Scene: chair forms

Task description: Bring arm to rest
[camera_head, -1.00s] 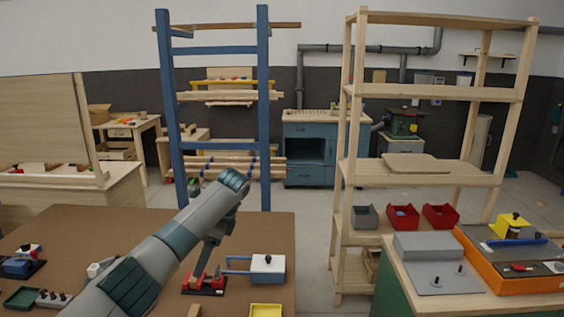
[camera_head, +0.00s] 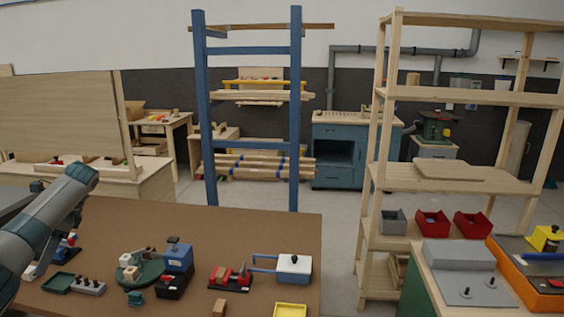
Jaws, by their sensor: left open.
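My left arm comes in from the left edge. It rises to a bend (camera_head: 82,176), and a darker part hangs from there. My left gripper (camera_head: 38,264) is at the lower end of that part, over the left side of the brown table (camera_head: 200,222). It is open, but its fingertips are small and hard to make out against the items behind. I see nothing held in it. My right gripper is not in view.
The table holds a blue device (camera_head: 178,256), a green round base (camera_head: 150,272), a red vise-like tool (camera_head: 230,276), a white-and-blue box (camera_head: 294,267) and a yellow tray (camera_head: 291,310). A wooden shelf (camera_head: 440,98) stands right. The table's rear middle is clear.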

